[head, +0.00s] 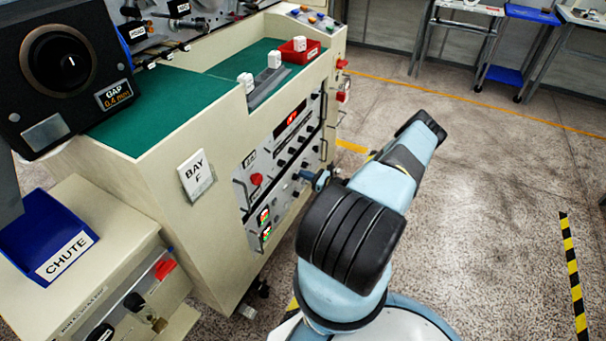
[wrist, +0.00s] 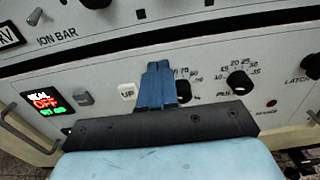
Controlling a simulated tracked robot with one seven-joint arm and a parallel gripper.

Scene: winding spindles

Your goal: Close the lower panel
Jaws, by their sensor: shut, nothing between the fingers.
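My gripper (wrist: 158,68) is shut and empty, its blue fingers together and pointing at the lower panel (wrist: 215,100). In the wrist view this pale panel carries a lit red and green display, a white UP button, black knobs and a metal handle at each side. The fingertips overlap the panel face beside a black knob; I cannot tell whether they touch it. A dark strip runs between this panel and the ION BAR panel (wrist: 70,30) above. In the head view my gripper (head: 321,181) is at the machine's side, and my arm hides part of the lower panel (head: 262,222).
The cream machine (head: 215,170) has a green top (head: 158,106) with white blocks and a red tray (head: 300,50). A blue chute bin (head: 45,225) stands at left. The floor on the right is clear up to the benches and a striped floor line (head: 573,270).

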